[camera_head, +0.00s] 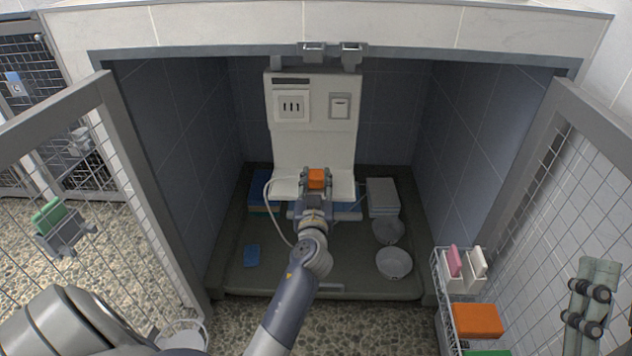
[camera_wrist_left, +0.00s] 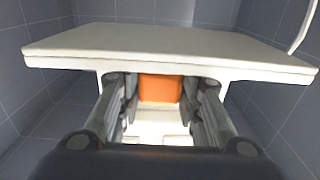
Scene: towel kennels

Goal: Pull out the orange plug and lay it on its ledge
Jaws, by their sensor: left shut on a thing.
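The orange plug (camera_head: 316,179) is between the fingers of my left gripper (camera_head: 316,175), which is shut on it. They are at the white ledge (camera_head: 343,186) at the foot of the upright panel. A white cable (camera_head: 267,205) loops down on the left. My right gripper is not in view.
Dark tiled walls (camera_head: 195,130) enclose the kennel, with open mesh doors on both sides. A switch (camera_head: 340,105) is right of the socket. A blue item (camera_head: 252,255), bowls (camera_head: 393,263) and a pale box (camera_head: 383,195) are on the floor. A rack (camera_head: 440,275) stands front right.

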